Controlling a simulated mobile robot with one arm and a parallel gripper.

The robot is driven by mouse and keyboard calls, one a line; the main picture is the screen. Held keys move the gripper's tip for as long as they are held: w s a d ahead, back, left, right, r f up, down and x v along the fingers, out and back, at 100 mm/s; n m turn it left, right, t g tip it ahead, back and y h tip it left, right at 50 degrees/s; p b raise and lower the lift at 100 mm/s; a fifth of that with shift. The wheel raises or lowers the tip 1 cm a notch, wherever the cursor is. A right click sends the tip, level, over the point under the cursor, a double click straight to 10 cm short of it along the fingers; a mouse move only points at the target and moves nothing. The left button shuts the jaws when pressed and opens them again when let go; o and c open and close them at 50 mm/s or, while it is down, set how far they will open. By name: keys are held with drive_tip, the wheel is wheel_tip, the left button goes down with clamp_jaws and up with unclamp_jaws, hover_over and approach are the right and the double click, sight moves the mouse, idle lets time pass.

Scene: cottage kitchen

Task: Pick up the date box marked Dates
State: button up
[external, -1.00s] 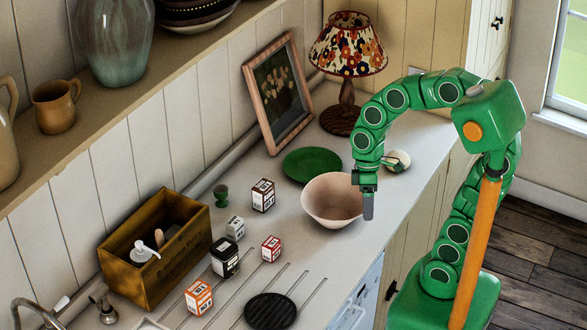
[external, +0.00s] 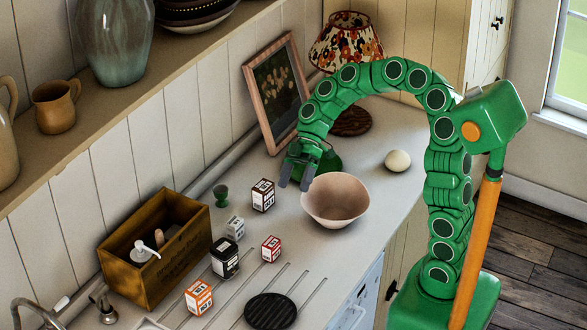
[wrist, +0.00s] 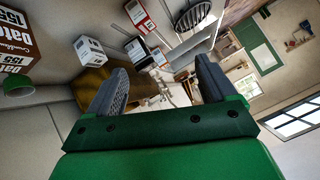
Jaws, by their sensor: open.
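The date box (external: 263,196), brown and white with dark print, stands upright on the counter near the wall in the external view. In the wrist view the box (wrist: 18,52) is cut off at the left edge; its label reads partly "Dat" and "155". My gripper (external: 294,180) is open and empty, with its fingers pointing down, just right of the box and apart from it. In the wrist view my gripper (wrist: 160,72) shows both fingers spread, with nothing between them; the box lies outside them to the left.
A green cup (external: 221,195) stands left of the box. A white box (external: 235,228), black box (external: 225,257), red box (external: 271,249) and orange box (external: 199,297) stand nearer. A bowl (external: 335,203) is right of my gripper. A wooden crate (external: 180,263) is left; a picture frame (external: 262,118) leans behind.

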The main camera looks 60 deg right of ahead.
sight(268, 182)
drive_tip(key=w+d+f+n+t+y, duration=0.2)
drive_tip(key=w+d+f+t+y, duration=0.1)
drive_tip(key=w+d+f, duration=0.7)
drive_tip(key=shift+w+a+f, duration=0.4)
drive_tip(key=shift+w+a, duration=0.3)
drive_tip(key=shift+a, duration=0.15)
drive_tip(key=shift+w+a+f, duration=0.4)
drive_tip(key=shift+w+a, duration=0.3)
drive_tip(key=shift+a, duration=0.2)
drive_tip(key=shift+w+a+f, duration=0.4)
drive_tip(key=shift+w+a, duration=0.3)
drive_tip(key=shift+a, duration=0.15)
drive_tip(key=c, duration=1.3)
